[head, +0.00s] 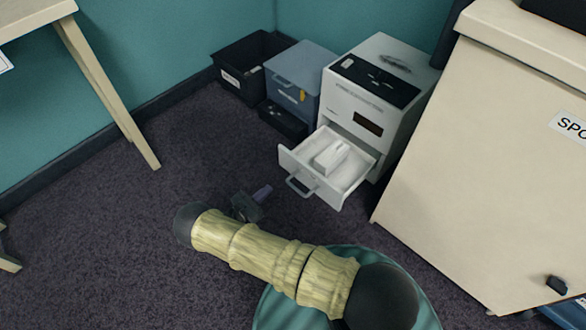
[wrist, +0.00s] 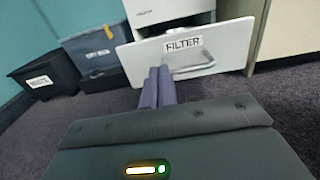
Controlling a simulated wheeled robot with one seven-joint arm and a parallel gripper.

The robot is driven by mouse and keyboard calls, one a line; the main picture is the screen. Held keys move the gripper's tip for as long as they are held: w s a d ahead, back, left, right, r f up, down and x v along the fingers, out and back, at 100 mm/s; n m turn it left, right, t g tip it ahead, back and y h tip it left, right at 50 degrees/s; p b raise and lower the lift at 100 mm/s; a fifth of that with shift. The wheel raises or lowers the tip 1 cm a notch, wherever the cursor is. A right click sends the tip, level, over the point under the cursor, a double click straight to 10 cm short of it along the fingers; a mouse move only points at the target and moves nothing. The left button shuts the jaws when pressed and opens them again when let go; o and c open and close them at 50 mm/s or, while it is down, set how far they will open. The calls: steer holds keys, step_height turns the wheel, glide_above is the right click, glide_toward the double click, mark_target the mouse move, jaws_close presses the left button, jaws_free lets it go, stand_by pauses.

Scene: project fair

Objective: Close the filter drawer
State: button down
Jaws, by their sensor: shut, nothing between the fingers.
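The filter drawer (head: 328,167) is pulled out from the lower front of a white cabinet unit (head: 372,95). It holds a white block-like item (head: 331,157). In the wrist view, the drawer front (wrist: 235,45) carries a FILTER label and a grey bar handle (wrist: 194,67). My gripper (head: 264,191) is shut and empty, low over the carpet to the left of the drawer front. In the wrist view, my gripper's fingers (wrist: 158,72) point at the drawer front, just left of the handle. I cannot tell whether they touch it.
A blue-grey bin (head: 300,80) and a black crate (head: 250,65) stand left of the unit, with a low black box (head: 283,120) in front. A cream stand (head: 480,150) is close on the right. A table leg (head: 115,100) stands at left. The carpet between is clear.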

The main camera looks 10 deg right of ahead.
mark_target(299, 163)
steer(key=b+x, duration=0.4)
steer(key=x, duration=0.9)
steer(key=shift+f+b, duration=0.1)
steer(key=shift+b, duration=0.3)
steer(key=shift+w+d, duration=0.2)
steer(key=shift+d, duration=0.3)
steer(key=shift+w+d, duration=0.1)
steer(key=shift+w, duration=0.05)
